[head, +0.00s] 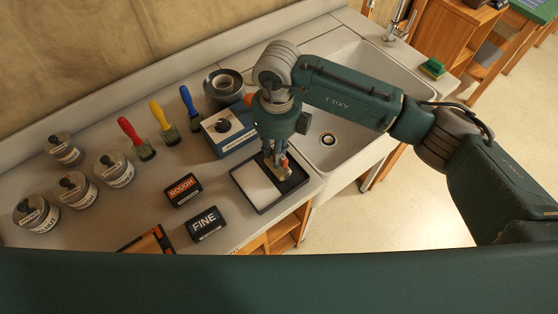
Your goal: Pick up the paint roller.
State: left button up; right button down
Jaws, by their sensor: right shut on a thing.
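The paint roller (283,172) is mostly hidden by my right gripper; a pale part and a small orange-red part show at the fingertips. My right gripper (279,160) points down over the far right part of a black paint tray (264,211) and is shut on the roller. The tray has a white area on its left side. I cannot tell whether the roller touches the tray. My left gripper is not in view.
A blue box (229,141) stands behind the tray, and black ROUGH (183,190) and FINE (207,224) blocks lie left of it. Brushes with red (130,131), yellow (158,115) and blue (186,98) handles and several lidded tins (115,170) stand farther left. A sink (345,85) is right.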

jog(key=shift+r, duration=0.1)
jog(key=shift+w+r, duration=0.1)
jog(key=shift+r, duration=0.3)
notch_tip(320, 180, up, 19)
jog(key=b, duration=0.6)
jog(key=shift+r, duration=0.1)
jog(key=c, duration=2.4)
grip_release()
jog(key=shift+c, duration=0.7)
